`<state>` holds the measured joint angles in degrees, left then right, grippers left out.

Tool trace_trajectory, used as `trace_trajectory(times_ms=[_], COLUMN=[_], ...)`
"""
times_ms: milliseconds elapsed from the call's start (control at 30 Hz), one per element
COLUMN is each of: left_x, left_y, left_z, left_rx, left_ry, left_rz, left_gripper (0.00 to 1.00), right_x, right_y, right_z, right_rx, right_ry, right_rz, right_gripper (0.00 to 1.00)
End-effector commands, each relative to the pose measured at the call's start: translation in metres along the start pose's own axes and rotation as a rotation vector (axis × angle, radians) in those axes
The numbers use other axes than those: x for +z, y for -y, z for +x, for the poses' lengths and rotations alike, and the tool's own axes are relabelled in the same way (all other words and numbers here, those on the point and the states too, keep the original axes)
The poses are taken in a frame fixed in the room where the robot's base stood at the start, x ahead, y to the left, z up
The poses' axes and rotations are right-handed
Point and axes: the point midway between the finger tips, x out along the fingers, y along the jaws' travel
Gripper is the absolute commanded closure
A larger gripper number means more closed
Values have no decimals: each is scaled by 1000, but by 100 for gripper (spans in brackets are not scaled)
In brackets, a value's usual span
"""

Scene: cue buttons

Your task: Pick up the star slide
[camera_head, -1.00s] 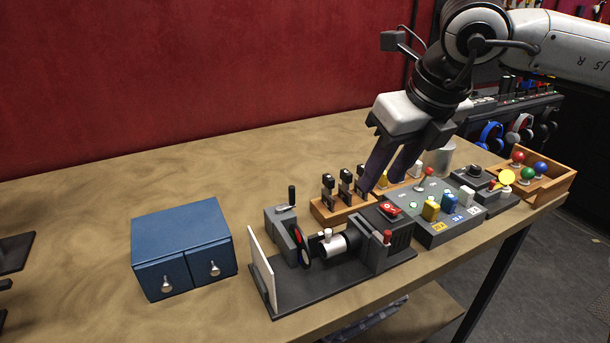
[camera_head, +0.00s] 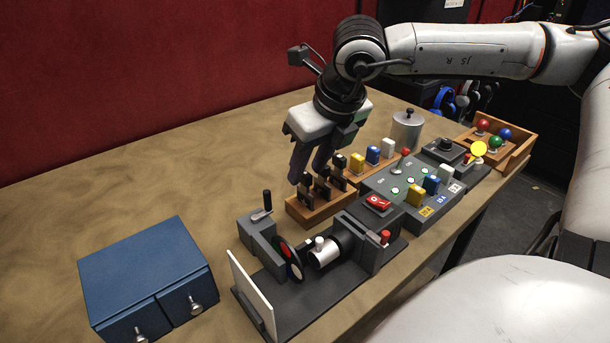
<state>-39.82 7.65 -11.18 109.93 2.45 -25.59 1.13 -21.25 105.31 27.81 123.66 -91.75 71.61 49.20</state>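Three small dark slides stand in a wooden rack (camera_head: 312,213) in the middle of the table: a left one (camera_head: 305,197), a middle one (camera_head: 322,188) and a right one (camera_head: 339,179). Their markings are too small to read, so I cannot tell which is the star slide. My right gripper (camera_head: 310,172) points down at the rack from behind, its fingers apart and overlapping the slide tops in the picture. I see no slide held between them. Whether the fingers touch a slide is unclear. My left gripper is out of view.
A projector-like device (camera_head: 325,255) with a white screen (camera_head: 251,292) stands in front of the rack. A blue drawer box (camera_head: 145,265) is at left. A button panel (camera_head: 405,195), a metal canister (camera_head: 407,130) and a wooden tray (camera_head: 515,150) with coloured balls are at right. The back-left table is clear.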

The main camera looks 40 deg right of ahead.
Motion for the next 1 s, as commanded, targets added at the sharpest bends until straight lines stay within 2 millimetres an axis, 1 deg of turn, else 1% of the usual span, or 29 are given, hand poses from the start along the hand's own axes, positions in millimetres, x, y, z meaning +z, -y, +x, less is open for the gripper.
trace_trajectory(times_ms=[33, 100, 200, 300, 500, 533, 667, 700, 733, 1000], left_x=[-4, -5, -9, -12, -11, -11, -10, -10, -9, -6], left_y=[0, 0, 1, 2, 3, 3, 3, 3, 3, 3], left_z=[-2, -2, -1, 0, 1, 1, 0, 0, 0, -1], left_rx=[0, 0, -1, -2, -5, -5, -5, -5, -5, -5], left_ry=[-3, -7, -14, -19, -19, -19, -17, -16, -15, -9], left_rz=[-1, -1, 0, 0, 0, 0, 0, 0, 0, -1], left_gripper=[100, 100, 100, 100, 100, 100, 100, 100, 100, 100], right_x=[-2, -1, 0, 0, 0, 0, 0, 0, 0, 0], right_y=[1, 2, 2, 2, 2, 2, 2, 2, 2, 2], right_z=[7, 16, 25, 29, 29, 29, 29, 29, 29, 29], right_rx=[0, -2, -2, -1, -1, -1, -1, -1, -1, -1], right_ry=[-6, -4, -1, 0, 2, 2, 1, 1, 1, 2], right_rz=[1, 0, 1, 1, 1, 1, 1, 1, 1, 1], right_gripper=[66, 66, 66, 66, 66, 67, 89, 96, 100, 100])
